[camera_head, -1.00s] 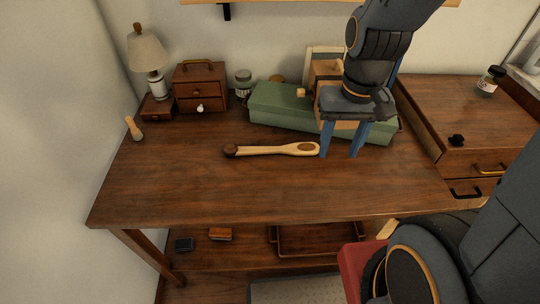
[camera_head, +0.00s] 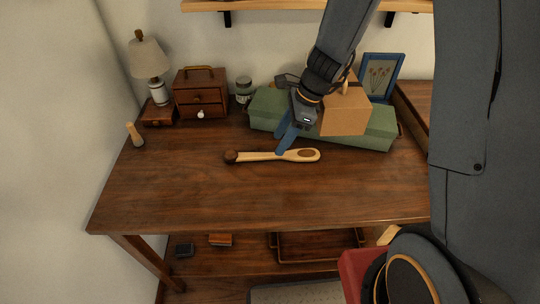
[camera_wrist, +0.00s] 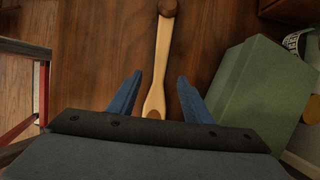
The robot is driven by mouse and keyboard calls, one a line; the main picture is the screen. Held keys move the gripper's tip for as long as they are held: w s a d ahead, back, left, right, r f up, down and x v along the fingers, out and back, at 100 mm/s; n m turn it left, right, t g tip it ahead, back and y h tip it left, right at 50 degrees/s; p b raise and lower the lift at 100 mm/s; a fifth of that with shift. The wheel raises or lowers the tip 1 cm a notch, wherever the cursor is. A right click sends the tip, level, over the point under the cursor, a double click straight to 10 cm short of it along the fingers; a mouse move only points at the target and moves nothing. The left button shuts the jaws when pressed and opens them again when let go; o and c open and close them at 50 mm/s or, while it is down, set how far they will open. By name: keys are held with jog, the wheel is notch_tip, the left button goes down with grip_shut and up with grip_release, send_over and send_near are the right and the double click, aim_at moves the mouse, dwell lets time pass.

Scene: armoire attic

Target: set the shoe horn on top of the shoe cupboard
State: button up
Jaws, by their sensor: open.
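The shoe horn (camera_head: 262,156) is a long pale wooden piece with a dark round knob at its left end and a brown patch at its right end. It lies flat on the brown wooden table (camera_head: 190,195). My gripper (camera_head: 288,140) is open, with blue fingers over the right half of the shoe horn. In the wrist view, the shoe horn (camera_wrist: 162,60) runs between the two spread fingers (camera_wrist: 160,98), with no visible grip on it. The exact height of the fingers is unclear. A brown cabinet top (camera_head: 414,106) shows at the right, mostly hidden by my arm; I cannot tell whether it is the shoe cupboard.
A green box (camera_head: 370,132) with a cardboard box (camera_head: 345,112) on it stands close behind my gripper. A blue picture frame (camera_head: 381,76), a jar (camera_head: 243,88), a small drawer chest (camera_head: 201,93) and a lamp (camera_head: 150,62) stand at the back. The table's front is clear.

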aim_at(271, 154)
jog(key=x, duration=0.5)
jog(key=shift+a, duration=0.1)
grip_shut()
jog(key=shift+r+p, duration=0.2)
jog(key=shift+p, duration=0.2)
